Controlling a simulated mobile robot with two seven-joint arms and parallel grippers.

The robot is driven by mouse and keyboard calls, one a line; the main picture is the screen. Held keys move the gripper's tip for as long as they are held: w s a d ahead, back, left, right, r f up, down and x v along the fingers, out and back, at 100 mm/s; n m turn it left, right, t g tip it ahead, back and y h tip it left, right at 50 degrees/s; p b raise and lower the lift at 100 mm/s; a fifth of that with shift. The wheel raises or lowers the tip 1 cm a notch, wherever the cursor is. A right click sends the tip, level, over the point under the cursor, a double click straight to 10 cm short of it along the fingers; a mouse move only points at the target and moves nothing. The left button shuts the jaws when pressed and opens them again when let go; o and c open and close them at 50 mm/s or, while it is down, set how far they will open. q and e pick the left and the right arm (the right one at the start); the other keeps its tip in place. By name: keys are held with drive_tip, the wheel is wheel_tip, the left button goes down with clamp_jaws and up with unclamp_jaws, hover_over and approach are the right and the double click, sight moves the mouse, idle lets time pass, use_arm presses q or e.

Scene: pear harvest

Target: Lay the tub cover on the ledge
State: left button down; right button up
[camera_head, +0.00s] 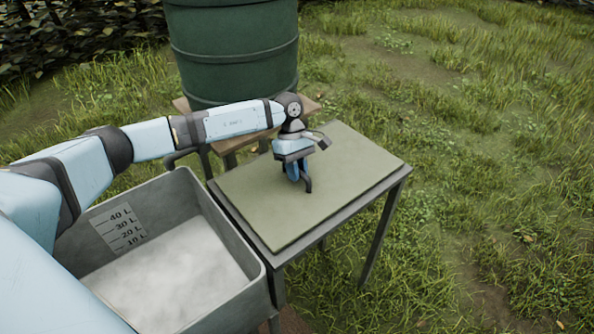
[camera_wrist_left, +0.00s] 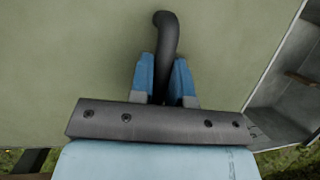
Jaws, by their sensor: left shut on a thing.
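The tub cover (camera_head: 250,190) is a flat olive-green panel with a dark curved handle (camera_wrist_left: 166,35). It lies flat over the grey ledge (camera_head: 345,212), roughly lined up with its edges; I cannot tell whether a small gap remains beneath it. My left gripper (camera_head: 300,178) points down at the cover's middle, its blue fingers shut on the handle. In the left wrist view the fingers (camera_wrist_left: 163,75) close around the handle, with the cover (camera_wrist_left: 70,60) filling the background. My right gripper is out of view.
The open grey tub (camera_head: 165,210) with litre marks stands left of the ledge, pale inside. A green barrel (camera_head: 232,50) stands on a wooden stand (camera_head: 235,142) behind. Grass (camera_head: 490,170) lies open to the right.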

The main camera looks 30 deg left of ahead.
use_arm(q)
drive_tip(key=c, duration=1)
unclamp_jaws()
